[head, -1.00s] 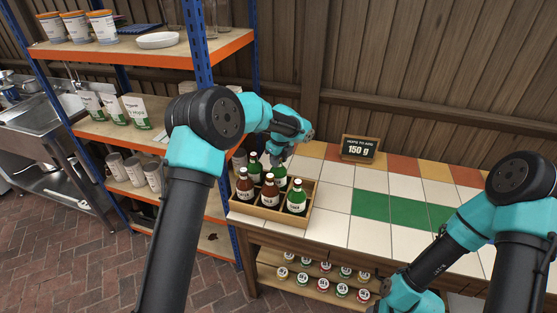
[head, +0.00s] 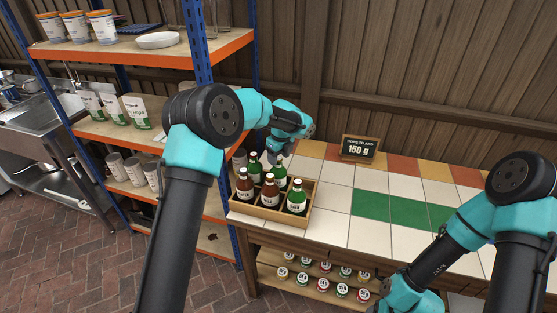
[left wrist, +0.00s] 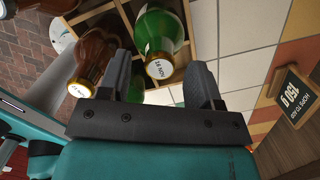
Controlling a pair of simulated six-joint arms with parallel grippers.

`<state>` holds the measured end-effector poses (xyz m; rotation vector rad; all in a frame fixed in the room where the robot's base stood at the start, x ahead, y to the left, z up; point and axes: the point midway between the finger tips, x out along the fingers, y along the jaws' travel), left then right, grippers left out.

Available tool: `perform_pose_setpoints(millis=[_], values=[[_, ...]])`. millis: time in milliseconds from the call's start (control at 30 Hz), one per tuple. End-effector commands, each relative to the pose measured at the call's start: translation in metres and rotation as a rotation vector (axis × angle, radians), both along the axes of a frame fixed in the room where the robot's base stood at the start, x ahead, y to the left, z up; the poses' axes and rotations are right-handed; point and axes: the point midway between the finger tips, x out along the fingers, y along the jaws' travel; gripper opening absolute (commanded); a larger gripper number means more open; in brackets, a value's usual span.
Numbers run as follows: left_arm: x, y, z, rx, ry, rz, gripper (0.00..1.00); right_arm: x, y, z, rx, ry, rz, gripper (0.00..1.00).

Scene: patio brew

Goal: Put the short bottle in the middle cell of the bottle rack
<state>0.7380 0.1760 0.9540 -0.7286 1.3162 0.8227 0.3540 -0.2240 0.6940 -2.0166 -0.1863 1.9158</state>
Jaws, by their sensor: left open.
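The wooden bottle rack (head: 265,213) stands on the left end of the tiled counter. It holds brown bottles at the front left (head: 244,188) and front middle (head: 270,194), and green bottles at the front right (head: 296,199), back left (head: 254,167) and back middle (head: 280,182). I cannot tell for sure which is the short bottle. My left gripper (head: 276,156) is open just above the back of the rack. In the left wrist view, a green bottle (left wrist: 158,35) with a white cap shows between and beyond its fingers (left wrist: 160,82). Some cells are hidden.
A blue and orange shelf unit (head: 180,55) stands close left of the counter. A small sign (head: 359,149) stands at the back. The white and green tiles (head: 380,207) right of the rack are clear. Small jars (head: 322,283) stand on the shelf below.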

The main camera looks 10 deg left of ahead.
Motion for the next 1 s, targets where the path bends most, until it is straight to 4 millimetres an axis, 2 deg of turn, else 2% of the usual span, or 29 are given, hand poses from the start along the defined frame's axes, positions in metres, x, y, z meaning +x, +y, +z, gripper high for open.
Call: perform_pose_setpoints(millis=[300, 500, 700, 1000], values=[[-0.003, -0.006, 0.060, -0.002, -0.005, 0.000, 0.58, 0.000, 0.000, 0.000, 0.000, 0.000, 0.000, 0.58], [-0.005, -0.009, 0.091, -0.001, -0.004, 0.001, 0.58, 0.000, 0.000, 0.000, 0.000, 0.000, 0.000, 0.58], [-0.007, -0.011, 0.101, -0.001, -0.001, 0.000, 0.58, 0.000, 0.000, 0.000, 0.000, 0.000, 0.000, 0.58], [-0.007, -0.010, 0.102, -0.001, -0.001, 0.000, 0.58, 0.000, 0.000, 0.000, 0.000, 0.000, 0.000, 0.58]])
